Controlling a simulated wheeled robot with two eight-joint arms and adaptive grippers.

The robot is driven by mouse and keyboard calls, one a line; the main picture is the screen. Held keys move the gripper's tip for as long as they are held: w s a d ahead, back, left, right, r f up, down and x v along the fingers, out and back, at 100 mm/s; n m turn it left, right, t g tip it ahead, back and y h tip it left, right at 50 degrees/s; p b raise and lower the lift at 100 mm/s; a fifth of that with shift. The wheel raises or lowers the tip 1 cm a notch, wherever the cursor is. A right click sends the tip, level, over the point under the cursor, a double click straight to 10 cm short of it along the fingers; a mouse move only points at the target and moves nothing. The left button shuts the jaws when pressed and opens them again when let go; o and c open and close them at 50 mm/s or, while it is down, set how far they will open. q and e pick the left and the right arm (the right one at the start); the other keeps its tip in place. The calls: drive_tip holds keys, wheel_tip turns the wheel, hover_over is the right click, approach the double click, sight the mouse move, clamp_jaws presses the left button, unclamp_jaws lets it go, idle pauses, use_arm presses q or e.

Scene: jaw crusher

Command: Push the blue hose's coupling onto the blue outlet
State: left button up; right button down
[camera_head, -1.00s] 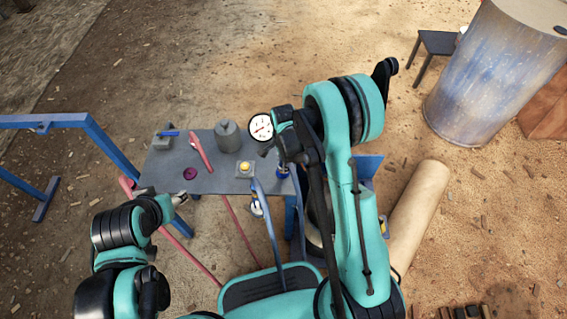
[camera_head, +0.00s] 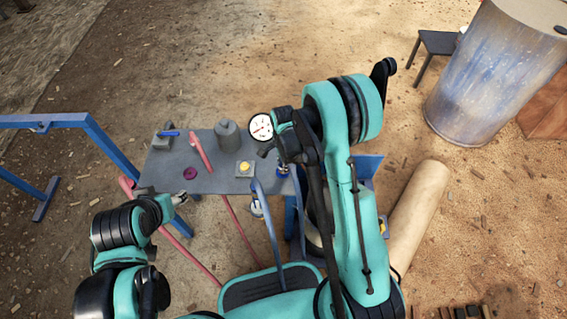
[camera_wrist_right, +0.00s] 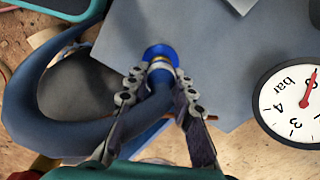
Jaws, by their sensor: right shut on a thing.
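My right gripper (camera_wrist_right: 152,88) is shut on the end of the blue hose (camera_wrist_right: 70,135), which curves away to the left in the right wrist view. A bright blue rounded piece with a brass-coloured ring (camera_wrist_right: 160,52) shows just beyond the fingertips; I cannot tell whether it is the coupling or the outlet, or whether they are joined. In the head view the blue hose (camera_head: 268,225) arches beside the table, and my right arm partly hides the gripper. My left gripper (camera_head: 180,198) is near the table's left front corner, away from the hose; its opening is too small to tell.
The grey table (camera_head: 215,180) carries a red lever (camera_head: 200,153), a grey cylinder (camera_head: 228,136), a yellow button box (camera_head: 245,169) and a purple knob (camera_head: 190,173). A pressure gauge (camera_head: 261,127) is close to my right wrist. A blue frame (camera_head: 115,155) stands left.

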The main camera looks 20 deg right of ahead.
drive_tip(key=shift+f, duration=0.35)
drive_tip(key=c, duration=1.2)
unclamp_jaws()
wheel_tip(320, 180, up, 12)
drive_tip(key=s+r+n+t, duration=0.2)
drive_tip(key=s+r+n, duration=0.2)
drive_tip(key=s+n, duration=0.1)
drive_tip(key=s+d+r+n+t, duration=0.1)
drive_tip(key=s+r+n+t, duration=0.1)
drive_tip(key=s+r+n, duration=0.3)
drive_tip(key=s+d+r+n+t, duration=0.1)
drive_tip(key=s+r+n+t, duration=0.2)
drive_tip(key=s+n, duration=0.3)
drive_tip(key=shift+s+d+r+n, duration=0.25)
drive_tip(key=shift+s+r+n, duration=0.2)
drive_tip(key=shift+r, duration=0.35)
